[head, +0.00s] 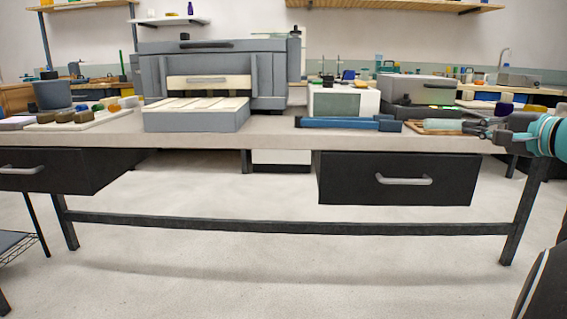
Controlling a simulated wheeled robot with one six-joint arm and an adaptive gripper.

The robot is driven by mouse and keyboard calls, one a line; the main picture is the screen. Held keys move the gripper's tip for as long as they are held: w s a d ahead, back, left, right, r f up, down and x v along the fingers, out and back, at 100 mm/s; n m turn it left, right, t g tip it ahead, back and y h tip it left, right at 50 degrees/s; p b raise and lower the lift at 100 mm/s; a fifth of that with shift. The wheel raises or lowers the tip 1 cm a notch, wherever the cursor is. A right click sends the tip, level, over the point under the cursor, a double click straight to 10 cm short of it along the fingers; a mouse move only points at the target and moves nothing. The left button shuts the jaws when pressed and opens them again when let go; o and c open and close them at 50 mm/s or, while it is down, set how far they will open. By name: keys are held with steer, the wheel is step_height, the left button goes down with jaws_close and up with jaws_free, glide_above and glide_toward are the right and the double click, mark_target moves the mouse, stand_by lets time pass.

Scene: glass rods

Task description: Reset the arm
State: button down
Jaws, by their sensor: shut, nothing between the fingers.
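My gripper (468,127) is at the right side of the head view, on the end of my turquoise and dark arm. It points left over the right end of the workbench (270,138). It is shut, with nothing held. A pale green glass-like piece (440,126) lies at the fingertips, over a small brown board (415,128). I cannot tell whether the fingertips touch it.
A grey machine with a front drawer of pale slats (195,120) stands at the bench's left-centre. A blue bar-shaped object (345,123), a white box (318,100) and a grey device (400,92) stand nearer my gripper. Black drawers hang below. The floor in front is clear.

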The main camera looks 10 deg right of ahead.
steer(key=s+a+f+n+g+p, duration=0.2)
steer(key=a+f+n+g, duration=0.3)
steer(key=a, duration=0.7)
steer(key=s+a+f+n+g+p, duration=0.1)
steer(key=s+a+f+g+p, duration=0.15)
steer(key=a+f, duration=0.6)
steer(key=s+a+f+n+g+h+p, duration=0.1)
steer(key=s+a+f+n, duration=0.3)
steer(key=s, duration=0.3)
steer(key=s+a+f+n+g+h+p, duration=0.2)
steer(key=s+a+f+n, duration=0.2)
steer(key=s, duration=0.4)
steer(key=shift+s+a+f+n, duration=0.35)
steer(key=shift+a+n, duration=0.25)
steer(key=shift+a, duration=0.15)
